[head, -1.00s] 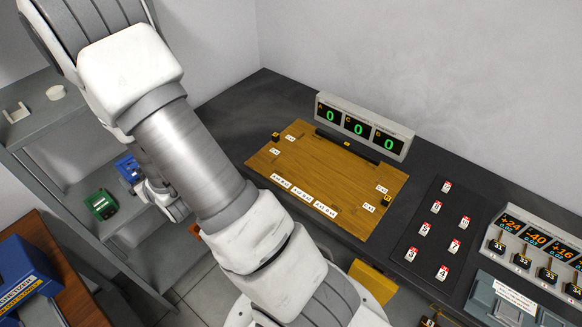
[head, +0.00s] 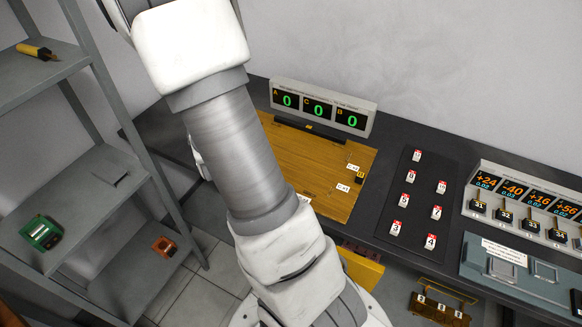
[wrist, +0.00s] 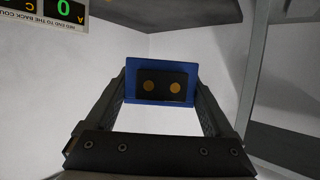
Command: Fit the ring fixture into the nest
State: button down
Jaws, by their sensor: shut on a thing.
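My gripper (wrist: 161,100) is shut on a blue fixture (wrist: 132,82) in the wrist view. The fixture has a dark face with two round gold spots, and the fingers grip its left and right sides. I cannot tell from this face whether it is the ring fixture. In the head view my arm hides the gripper and the fixture. The wooden board (head: 325,160) lies on the dark bench, its left part behind my arm. I cannot make out which part is the nest.
A grey shelf rack at left holds a green fixture (head: 41,233), an orange fixture (head: 164,246) and a yellow tool (head: 38,52). A three-digit display (head: 322,109) reading zeros stands behind the board. Numbered tags on a black mat (head: 418,190) and a teal panel (head: 510,262) lie at right.

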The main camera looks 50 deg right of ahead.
jog(key=s+d+f+m+g+h+b, duration=0.45)
jog(key=s+d+b, duration=0.35)
jog(key=s+d, duration=0.2)
jog(key=s+d+f+m+g+h+b, duration=0.3)
jog(key=s+d+f+m+g+b, duration=0.15)
jog(key=s+d+b, duration=0.4)
jog(key=shift+m+t, duration=0.3)
jog(key=shift+t, duration=0.1)
jog(key=w+f, duration=0.2)
jog(key=w, duration=0.1)
jog(key=w+f+b, duration=0.1)
jog(key=w+f, duration=0.1)
jog(key=w, duration=0.2)
jog(key=w+f, duration=0.3)
jog(key=shift+w+a+f+b, duration=0.1)
jog(key=shift+w+a+b, duration=0.1)
jog(key=shift+a+b, duration=0.1)
jog(key=shift+f+b, duration=1)
jog(key=shift+f, duration=0.9)
jog(key=shift+f, duration=0.1)
jog(key=shift+c, duration=0.9)
grip_release()
jog(key=shift+f, duration=0.2)
jog(key=shift+o, duration=0.9)
jog(key=shift+r, duration=0.15)
